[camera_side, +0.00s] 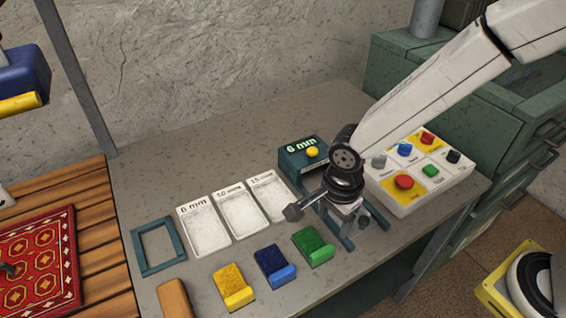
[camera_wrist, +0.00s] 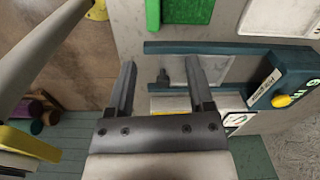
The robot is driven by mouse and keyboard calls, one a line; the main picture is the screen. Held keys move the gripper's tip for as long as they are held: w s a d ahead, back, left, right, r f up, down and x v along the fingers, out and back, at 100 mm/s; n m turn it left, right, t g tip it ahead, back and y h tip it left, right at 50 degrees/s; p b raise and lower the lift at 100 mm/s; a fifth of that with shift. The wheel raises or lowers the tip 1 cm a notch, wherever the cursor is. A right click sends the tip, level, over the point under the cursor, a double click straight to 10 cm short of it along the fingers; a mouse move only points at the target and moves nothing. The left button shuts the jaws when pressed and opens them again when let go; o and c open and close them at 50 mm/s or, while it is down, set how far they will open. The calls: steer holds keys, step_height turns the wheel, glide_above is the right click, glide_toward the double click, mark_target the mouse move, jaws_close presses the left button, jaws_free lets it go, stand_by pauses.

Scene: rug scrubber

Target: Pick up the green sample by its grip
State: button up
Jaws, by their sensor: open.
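The green sample (camera_side: 313,245) lies on the grey bench in the side view, at the right end of a row with a blue sample (camera_side: 271,263) and a yellow sample (camera_side: 232,287). Its raised grip is along its near edge. In the wrist view the green sample (camera_wrist: 188,11) shows only in part at the top edge, beyond the fingertips. My gripper (camera_wrist: 160,66) is open, with no sample between its two grey fingers. In the side view it hangs above and to the right of the green sample, apart from it; its fingertips are hard to make out there.
A teal gauge (camera_side: 303,155) with a yellow button stands behind, its rails reaching under my gripper. A button panel (camera_side: 421,172) is at right. Labelled white trays (camera_side: 205,222) and an empty teal frame (camera_side: 158,247) lie left. Bare bench (camera_side: 150,190) is at the back left.

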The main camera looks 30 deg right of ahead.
mark_target(323, 251)
steer(key=shift+s+a+f+m, duration=0.1)
steer(key=shift+a+f+m, duration=0.05)
steer(key=shift+a+m, duration=0.3)
steer(key=shift+s+a+f+m, duration=0.1)
steer(key=shift+a+f+m, duration=0.05)
steer(key=shift+a+m, duration=0.3)
steer(key=shift+f, duration=0.1)
steer(key=shift+f, duration=1.2)
steer(key=shift+f, duration=0.1)
steer(key=shift+s+a+f, duration=0.1)
steer(key=shift+a+f, duration=0.05)
steer(key=shift+f, duration=2.35)
jaws_close()
